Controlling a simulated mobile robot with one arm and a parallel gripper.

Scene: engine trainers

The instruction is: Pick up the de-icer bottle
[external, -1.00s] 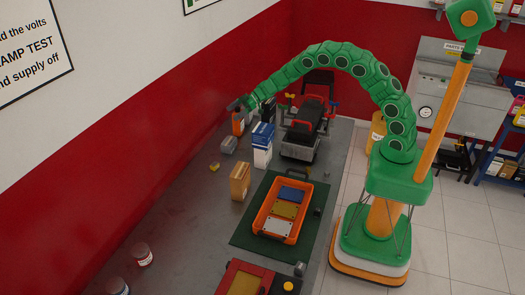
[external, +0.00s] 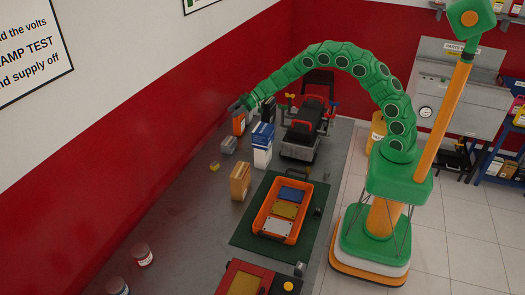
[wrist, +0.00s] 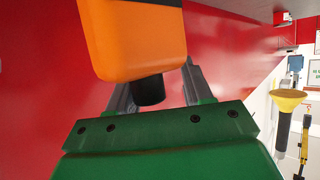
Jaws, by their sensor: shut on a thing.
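The de-icer bottle, an orange bottle with a black cap, shows large in the wrist view (wrist: 140,45), between the grey fingers. In the external view the orange bottle (external: 238,125) is at the far end of the workbench, close to the red wall. My gripper (external: 243,103) is at its top and shut on it; it also shows in the wrist view (wrist: 158,88). The bottle's far side and the finger contacts are partly hidden. I cannot tell whether its base touches the bench.
A blue and white box (external: 262,147), a small grey item (external: 229,145) and a tan box (external: 240,181) stand nearby. An orange tray (external: 263,220) lies on a green mat (external: 243,233). A black and red engine trainer (external: 304,130) stands right of the bottle.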

